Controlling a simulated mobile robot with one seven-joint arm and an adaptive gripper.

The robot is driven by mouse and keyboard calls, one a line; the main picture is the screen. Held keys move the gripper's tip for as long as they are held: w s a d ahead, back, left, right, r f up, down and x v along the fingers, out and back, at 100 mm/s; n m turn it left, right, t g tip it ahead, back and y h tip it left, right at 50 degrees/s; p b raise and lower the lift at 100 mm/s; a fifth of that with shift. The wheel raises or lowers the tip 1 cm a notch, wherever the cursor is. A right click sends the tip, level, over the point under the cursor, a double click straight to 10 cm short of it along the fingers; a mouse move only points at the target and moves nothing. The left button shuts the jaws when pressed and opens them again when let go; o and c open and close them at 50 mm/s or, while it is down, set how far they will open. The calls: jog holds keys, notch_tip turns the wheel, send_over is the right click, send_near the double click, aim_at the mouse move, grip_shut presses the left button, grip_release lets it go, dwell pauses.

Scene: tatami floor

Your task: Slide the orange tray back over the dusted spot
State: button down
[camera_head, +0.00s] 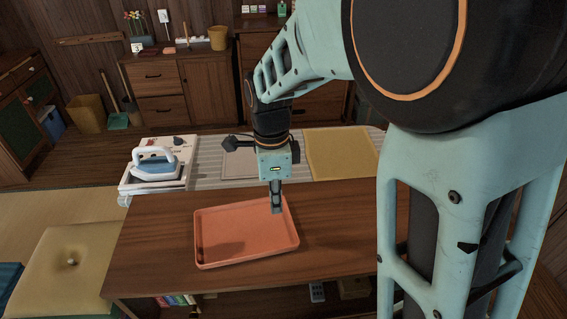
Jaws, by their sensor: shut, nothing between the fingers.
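The orange tray (235,245) lies flat on the wooden table (165,225), near the table's front edge and a little left of my arm's end. It looks empty, with only a shadow inside it. My gripper (276,209) points down at the tray's right part, by its far right corner. Its fingers are shut and hold nothing. I cannot tell whether the fingertips touch the tray. No dusted spot is visible on the bare tabletop.
A blue and white iron (156,163) rests on a stand at the table's far left. A striped mat with a yellow cloth (342,153) lies along the back. A cushion (70,262) is at the left. Bare tabletop lies on both sides of the tray.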

aim_at(287, 231)
jog(key=f, duration=0.6)
jog(key=a+f, duration=0.1)
jog(key=f, duration=0.3)
jog(key=shift+w, duration=0.4)
jog(key=shift+w+d+r, duration=0.1)
jog(key=shift+d, duration=0.55)
jog(key=shift+w+d+r, duration=0.1)
jog(key=shift+d, duration=1.05)
jog(key=w+d, duration=0.1)
jog(key=d, duration=0.8)
jog(key=w+d+b, duration=0.1)
jog(key=d, duration=0.9)
jog(key=w+d, duration=0.1)
jog(key=d, duration=0.9)
jog(key=shift+w+d, duration=0.25)
jog(key=shift+w, duration=0.05)
jog(key=shift+a, duration=0.2)
